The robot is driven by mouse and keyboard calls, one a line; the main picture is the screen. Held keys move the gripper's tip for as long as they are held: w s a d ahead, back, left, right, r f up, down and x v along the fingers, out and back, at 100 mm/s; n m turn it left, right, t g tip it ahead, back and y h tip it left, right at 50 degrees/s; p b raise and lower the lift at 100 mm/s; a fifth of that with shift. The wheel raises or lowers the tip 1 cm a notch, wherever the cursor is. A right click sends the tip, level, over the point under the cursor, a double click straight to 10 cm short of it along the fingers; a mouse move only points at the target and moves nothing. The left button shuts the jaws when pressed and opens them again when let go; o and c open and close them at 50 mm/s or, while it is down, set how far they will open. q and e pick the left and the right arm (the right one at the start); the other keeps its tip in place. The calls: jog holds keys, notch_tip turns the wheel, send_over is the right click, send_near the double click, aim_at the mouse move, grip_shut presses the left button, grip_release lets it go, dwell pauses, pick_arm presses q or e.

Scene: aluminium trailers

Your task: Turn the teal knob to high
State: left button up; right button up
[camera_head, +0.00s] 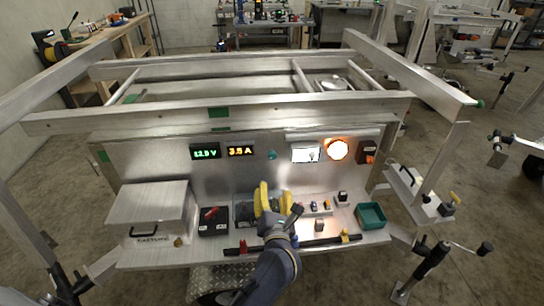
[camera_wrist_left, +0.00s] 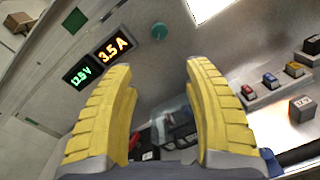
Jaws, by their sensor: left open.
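The teal knob (camera_head: 272,155) is a small round knob on the upright metal panel, between the displays and a white lit screen. It also shows in the left wrist view (camera_wrist_left: 159,31), beyond the fingertips. Its setting is too small to read. My left gripper (camera_head: 273,195) has yellow padded fingers and is open and empty, below the knob and apart from it. In the left wrist view my left gripper (camera_wrist_left: 160,75) has its two fingers wide apart, with the knob in line with the gap. My right gripper is not in view.
A green display (camera_head: 206,152) and an amber display (camera_head: 241,151) are left of the knob. A lit screen (camera_head: 305,153) and round lamp (camera_head: 337,150) are right. The shelf below bears a metal box (camera_head: 150,208), small switches (camera_head: 320,207) and a teal bin (camera_head: 371,216). Frame rails surround the panel.

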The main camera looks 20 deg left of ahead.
aim_at(272, 157)
pick_arm(q)
jog(key=w+a+n, duration=0.1)
jog(key=w, duration=0.4)
jog(key=w+a+n, duration=0.1)
jog(key=w+a, duration=0.1)
jog(key=w, duration=0.4)
jog(key=w+a+n, duration=0.2)
jog(key=w, duration=0.3)
jog(key=shift+w+a+r, duration=0.15)
jog(key=shift+w+r, duration=0.15)
jog(key=shift+o, duration=0.2)
grip_shut()
